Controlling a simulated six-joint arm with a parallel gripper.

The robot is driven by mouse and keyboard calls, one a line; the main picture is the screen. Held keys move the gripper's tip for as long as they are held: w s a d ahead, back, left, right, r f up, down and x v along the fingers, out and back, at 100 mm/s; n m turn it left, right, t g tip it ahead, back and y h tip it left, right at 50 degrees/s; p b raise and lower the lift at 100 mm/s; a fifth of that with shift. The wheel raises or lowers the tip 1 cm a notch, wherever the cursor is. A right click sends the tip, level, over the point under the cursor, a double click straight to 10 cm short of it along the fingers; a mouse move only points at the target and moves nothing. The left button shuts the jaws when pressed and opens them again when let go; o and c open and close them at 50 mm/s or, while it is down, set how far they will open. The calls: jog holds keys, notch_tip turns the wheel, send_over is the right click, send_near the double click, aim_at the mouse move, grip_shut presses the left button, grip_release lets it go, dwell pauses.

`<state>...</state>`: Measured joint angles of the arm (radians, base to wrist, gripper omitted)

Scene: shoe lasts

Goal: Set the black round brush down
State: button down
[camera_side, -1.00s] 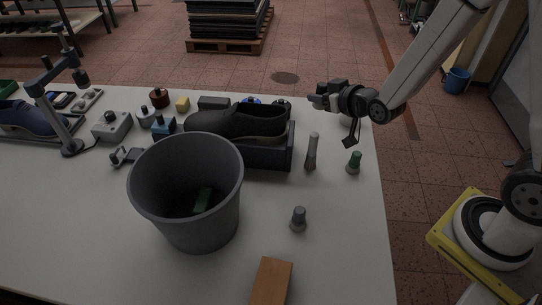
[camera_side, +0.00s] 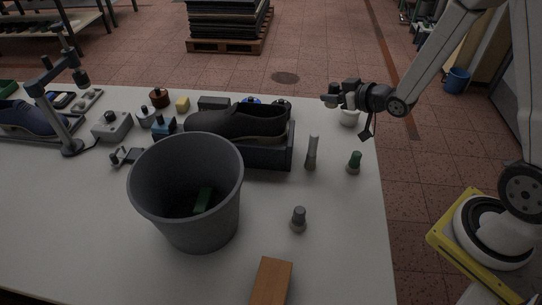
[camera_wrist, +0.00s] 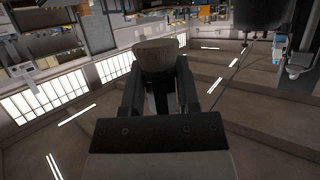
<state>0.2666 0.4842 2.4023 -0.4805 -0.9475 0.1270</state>
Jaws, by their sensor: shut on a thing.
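My gripper (camera_side: 336,96) is above the far right part of the table, roughly level and pointing left in the side view. In the wrist view its two fingers (camera_wrist: 158,82) are shut on a dark, round-topped thing, the black round brush (camera_wrist: 156,55). The brush sticks out past the fingertips, and its lower part is hidden between them. In the side view the brush is small and dark against the gripper, hard to tell apart from it.
A black shoe (camera_side: 240,122) lies on a dark box (camera_side: 270,157). A grey bin (camera_side: 190,225) and wooden block (camera_side: 271,281) are nearer the camera.

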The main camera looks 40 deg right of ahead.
jog(key=s+d+f+n+y, duration=0.2)
jog(key=s+d+f+y, duration=0.1)
jog(key=d, duration=0.3)
jog(key=shift+s+d+f+n+g, duration=0.3)
jog(key=shift+s+f+n, duration=0.1)
jog(key=shift+s+f, duration=0.3)
send_over(351, 143)
jog(key=shift+a+f, duration=0.1)
jog(key=shift+f, duration=2.75)
jog(key=shift+f, duration=0.15)
jog(key=shift+f, duration=1.75)
jog(key=shift+f, duration=0.2)
jog(key=shift+c, duration=1.7)
grip_release()
